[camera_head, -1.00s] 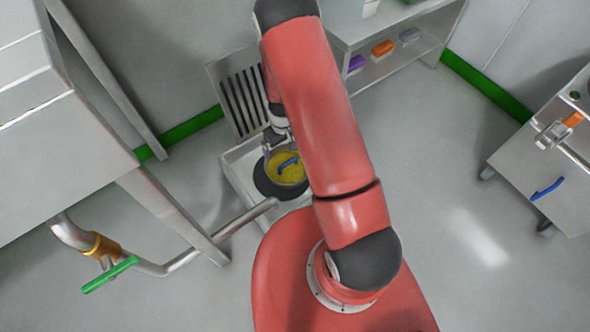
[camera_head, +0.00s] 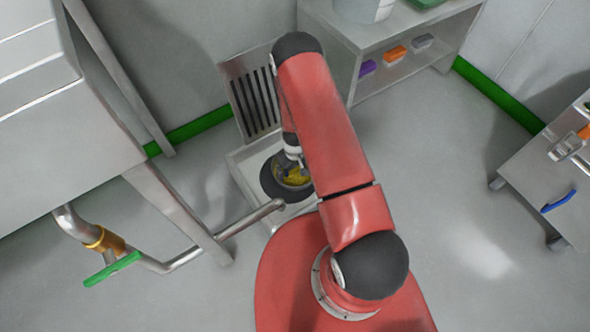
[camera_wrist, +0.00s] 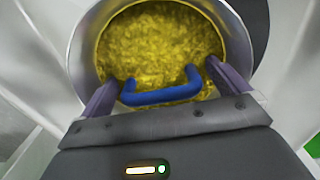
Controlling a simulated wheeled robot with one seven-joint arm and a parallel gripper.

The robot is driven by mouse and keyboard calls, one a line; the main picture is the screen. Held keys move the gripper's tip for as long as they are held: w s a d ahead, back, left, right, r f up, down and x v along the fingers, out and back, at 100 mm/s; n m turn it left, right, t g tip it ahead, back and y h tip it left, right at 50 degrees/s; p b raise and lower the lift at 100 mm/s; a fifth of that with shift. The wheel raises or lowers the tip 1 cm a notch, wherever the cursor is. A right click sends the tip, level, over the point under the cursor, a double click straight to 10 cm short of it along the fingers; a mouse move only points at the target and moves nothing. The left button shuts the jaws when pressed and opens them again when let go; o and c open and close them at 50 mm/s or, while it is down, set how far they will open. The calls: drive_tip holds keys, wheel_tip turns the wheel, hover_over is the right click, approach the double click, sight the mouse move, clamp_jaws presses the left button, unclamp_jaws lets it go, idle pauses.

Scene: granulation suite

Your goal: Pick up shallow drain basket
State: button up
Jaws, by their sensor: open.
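The shallow drain basket (camera_wrist: 160,50) is a round metal basket with yellow granular contents and a blue bar handle (camera_wrist: 162,94). In the head view the basket (camera_head: 294,178) sits over a dark round opening in the floor basin, partly covered by my gripper. My gripper (camera_wrist: 166,82) is open in the wrist view, its two fingers standing at the left and right ends of the blue handle. The handle lies between the fingers; whether they touch it I cannot tell.
The pale floor basin (camera_head: 240,172) has a slotted grate (camera_head: 254,92) leaning upright behind it. A metal pipe (camera_head: 240,222) runs close on the left. A shelf unit (camera_head: 400,78) stands behind right and a cart (camera_head: 550,180) at far right. Open floor lies between.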

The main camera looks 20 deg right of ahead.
drive_tip(key=c, duration=1.4)
drive_tip(key=shift+o, duration=0.2)
drive_tip(key=shift+r, duration=0.1)
